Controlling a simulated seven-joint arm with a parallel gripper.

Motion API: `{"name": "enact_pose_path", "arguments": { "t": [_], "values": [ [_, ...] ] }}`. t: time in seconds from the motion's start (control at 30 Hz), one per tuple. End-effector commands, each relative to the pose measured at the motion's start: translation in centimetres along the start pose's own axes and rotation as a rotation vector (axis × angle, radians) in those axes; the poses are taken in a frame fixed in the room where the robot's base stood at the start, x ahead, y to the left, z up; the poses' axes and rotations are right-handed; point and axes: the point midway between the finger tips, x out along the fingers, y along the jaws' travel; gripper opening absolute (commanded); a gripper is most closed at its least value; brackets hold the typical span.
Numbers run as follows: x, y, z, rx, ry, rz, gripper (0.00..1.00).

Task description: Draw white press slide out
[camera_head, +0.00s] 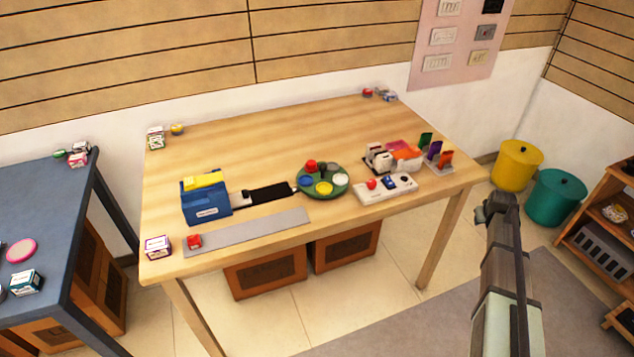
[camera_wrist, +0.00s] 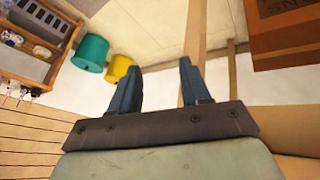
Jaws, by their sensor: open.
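A blue boxy device (camera_head: 206,199) with a yellow top stands on the left half of the wooden table. A small whitish slide piece (camera_head: 239,200) shows at its right side, beside a black strip (camera_head: 270,193); it looks like the press slide, but it is too small to be sure. Another white item (camera_head: 379,158) stands at the table's right. My gripper (camera_head: 494,207) is off the table's right side, far from the blue device. In the wrist view, my gripper (camera_wrist: 160,72) has its two fingers apart with nothing between them.
The wooden table (camera_head: 230,140) also bears a green round tray (camera_head: 334,190) with coloured discs, a white control box (camera_head: 386,189), a grey strip (camera_head: 250,232) and small boxes. Yellow (camera_head: 516,165) and green (camera_head: 556,197) bins stand right. The table's back middle is clear.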

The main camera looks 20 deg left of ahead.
Motion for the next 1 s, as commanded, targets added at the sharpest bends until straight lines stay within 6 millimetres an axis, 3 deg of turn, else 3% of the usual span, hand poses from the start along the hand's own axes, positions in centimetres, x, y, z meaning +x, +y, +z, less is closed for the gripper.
{"name": "enact_pose_path", "arguments": {
  "t": [0.03,0.23,0.37,0.47,0.53,0.7,0.87,1.0],
  "values": [
    [-0.9,1.4,-2.8,-0.01,0.037,0.019,0.47],
    [-5.2,4.9,-10.7,-0.056,0.148,0.076,0.47],
    [-8.0,5.5,-15.3,-0.08,0.201,0.093,0.47],
    [-10.2,4.2,-19.0,-0.099,0.23,0.088,0.47],
    [-11.6,1.9,-21.5,-0.112,0.236,0.066,0.47],
    [-13.4,-5.0,-24.5,-0.128,0.211,-0.005,0.47],
    [-15.0,-12.9,-26.1,-0.143,0.161,-0.083,0.47],
    [-17.0,-20.4,-27.0,-0.16,0.105,-0.149,0.47]
  ]
}}
